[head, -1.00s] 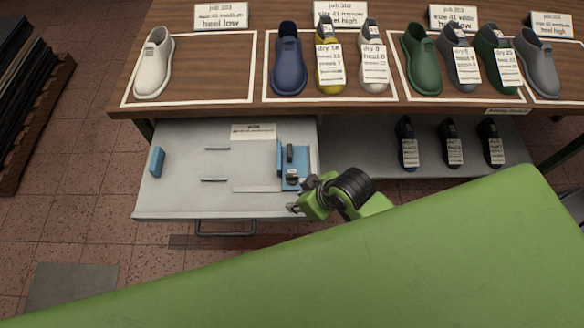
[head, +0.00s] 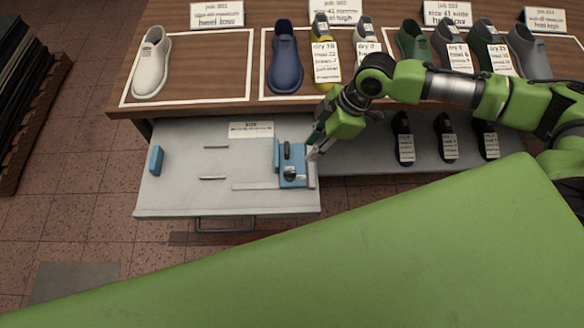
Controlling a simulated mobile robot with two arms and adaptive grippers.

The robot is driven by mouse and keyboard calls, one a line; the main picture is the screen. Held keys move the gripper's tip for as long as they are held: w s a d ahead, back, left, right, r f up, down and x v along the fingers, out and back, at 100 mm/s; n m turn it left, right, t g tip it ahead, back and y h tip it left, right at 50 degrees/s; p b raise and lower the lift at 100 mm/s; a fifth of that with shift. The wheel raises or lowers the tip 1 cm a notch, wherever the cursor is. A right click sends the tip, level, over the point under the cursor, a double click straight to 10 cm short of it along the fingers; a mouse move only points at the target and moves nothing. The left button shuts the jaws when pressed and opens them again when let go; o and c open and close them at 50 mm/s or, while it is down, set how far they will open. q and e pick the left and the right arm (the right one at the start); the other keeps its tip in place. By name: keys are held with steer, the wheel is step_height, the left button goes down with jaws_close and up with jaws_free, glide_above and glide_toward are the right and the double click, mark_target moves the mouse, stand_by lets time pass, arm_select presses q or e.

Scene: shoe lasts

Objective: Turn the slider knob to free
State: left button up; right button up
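The slider (head: 294,178) is a blue block with a dark handle and a small grey-black knob (head: 290,173), on the right part of the pulled-out grey drawer (head: 180,190). My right gripper (head: 312,153) is at the right edge of the slider, just right of and a little behind the knob. It points down to the left. Its fingertips are small, and I cannot tell whether they touch the slider or how far apart they are. The knob's marking is too small to read. My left gripper is not in view.
A blue block (head: 156,160) stands at the drawer's left, with thin slots between. A white label (head: 251,129) lies at its back. The wooden table (head: 255,60) behind carries several shoe lasts, and dark lasts (head: 447,138) stand on the shelf at right. My green body fills the front.

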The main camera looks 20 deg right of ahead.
mark_target(290, 172)
steer(key=p+x, duration=0.2)
steer(key=x, duration=1.1)
steer(key=shift+a+f, duration=0.15)
steer(key=shift+f, duration=0.15)
steer(key=shift+w, duration=0.1)
jaws_close()
